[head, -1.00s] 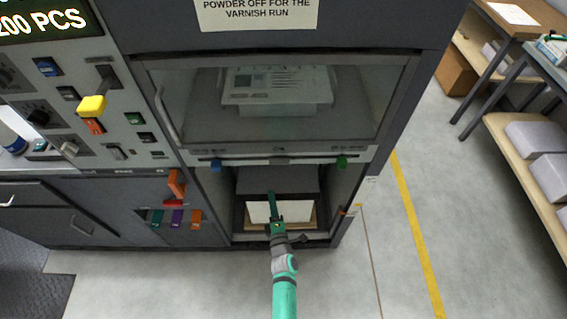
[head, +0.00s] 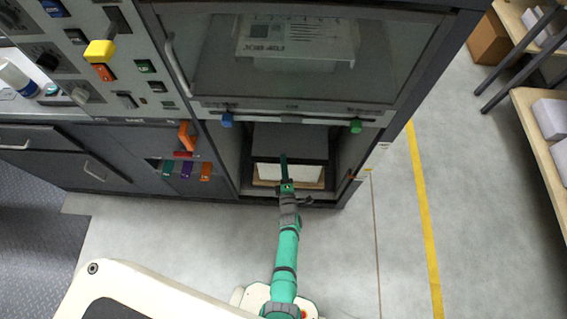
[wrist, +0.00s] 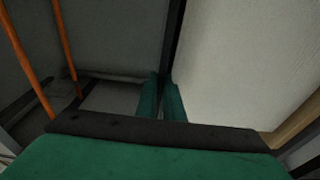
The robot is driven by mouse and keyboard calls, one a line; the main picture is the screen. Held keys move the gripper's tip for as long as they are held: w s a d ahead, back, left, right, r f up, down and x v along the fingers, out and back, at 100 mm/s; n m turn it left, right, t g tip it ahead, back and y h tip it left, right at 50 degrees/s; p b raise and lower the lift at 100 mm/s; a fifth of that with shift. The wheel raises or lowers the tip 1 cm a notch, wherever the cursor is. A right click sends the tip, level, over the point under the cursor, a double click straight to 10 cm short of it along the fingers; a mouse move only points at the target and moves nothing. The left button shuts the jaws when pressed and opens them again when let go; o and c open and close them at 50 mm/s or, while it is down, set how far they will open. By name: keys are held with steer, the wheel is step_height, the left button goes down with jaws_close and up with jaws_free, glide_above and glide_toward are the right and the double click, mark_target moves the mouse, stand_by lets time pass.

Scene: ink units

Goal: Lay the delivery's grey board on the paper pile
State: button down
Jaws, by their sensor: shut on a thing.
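My gripper (head: 284,160) reaches into the bay from the front, at the board's near edge. In the wrist view, my two green fingers (wrist: 161,98) are shut on a thin dark edge, seemingly the board's. The pale side of the pile (wrist: 240,60) fills the right of that view. The far part of the bay is hidden.
A wooden base (head: 264,183) lies under the pile. The bay's side walls stand close on both sides. The window (head: 290,75) with a blue knob (head: 226,120) and a green knob (head: 356,126) is just above. Open floor (head: 400,230) lies in front and right.

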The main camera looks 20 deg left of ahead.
steer(key=shift+f, duration=0.55)
steer(key=c, duration=1.9)
jaws_free()
